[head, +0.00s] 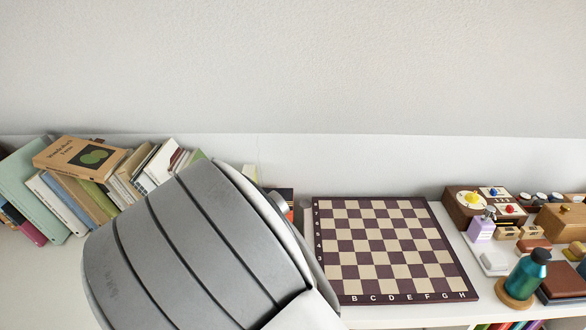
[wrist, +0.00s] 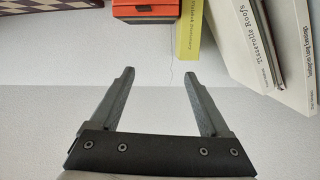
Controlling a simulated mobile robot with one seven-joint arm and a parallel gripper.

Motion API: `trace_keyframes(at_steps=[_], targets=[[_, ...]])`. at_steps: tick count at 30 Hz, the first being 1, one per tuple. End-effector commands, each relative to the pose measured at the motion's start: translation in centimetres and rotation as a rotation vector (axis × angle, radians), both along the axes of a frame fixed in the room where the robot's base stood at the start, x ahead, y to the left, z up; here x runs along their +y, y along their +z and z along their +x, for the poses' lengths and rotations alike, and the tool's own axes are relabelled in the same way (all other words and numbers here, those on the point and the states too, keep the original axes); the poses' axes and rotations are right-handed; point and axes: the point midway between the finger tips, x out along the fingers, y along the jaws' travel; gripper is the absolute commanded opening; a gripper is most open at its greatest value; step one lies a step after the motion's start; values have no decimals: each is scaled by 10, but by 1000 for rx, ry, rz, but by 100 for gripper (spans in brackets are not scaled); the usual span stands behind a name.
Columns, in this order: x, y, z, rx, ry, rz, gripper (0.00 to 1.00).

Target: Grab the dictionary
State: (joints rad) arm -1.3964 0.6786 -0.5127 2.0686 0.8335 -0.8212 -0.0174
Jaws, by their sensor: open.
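My gripper (wrist: 159,74) is open and empty in the wrist view, its two fingers pointing toward the books and a box. A thin yellow book (wrist: 188,30) stands just ahead of the right finger, apart from it; its spine lettering is too small to read surely. No title that I can read names a dictionary, so I cannot tell which book it is. Two pale books, one lettered "Roofs" (wrist: 245,45) and another (wrist: 297,62), stand to its right. In the head view my arm hides the gripper and part of the book row (head: 120,185).
An orange and black box (wrist: 142,14) sits left of the yellow book. A chessboard (head: 385,245) lies right of my arm. A teal bottle (head: 528,272), a lilac dispenser (head: 481,229) and game boxes (head: 478,205) crowd the right end. Pale surface before the fingers is clear.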

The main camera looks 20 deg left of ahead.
Motion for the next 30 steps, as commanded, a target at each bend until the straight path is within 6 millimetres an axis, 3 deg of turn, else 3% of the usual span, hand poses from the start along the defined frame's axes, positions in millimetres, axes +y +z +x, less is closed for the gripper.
trace_keyframes(at_steps=[1, 4, 11, 14, 24, 30], targets=[[12, -11, -8, -45, 13, -14, 80], [27, -16, -20, -129, 27, -23, 80], [43, -18, -33, -224, 41, -28, 80], [46, -18, -23, -230, 39, -26, 80], [67, -19, 45, -228, 40, -27, 80], [76, -19, 73, -227, 41, -27, 80]])
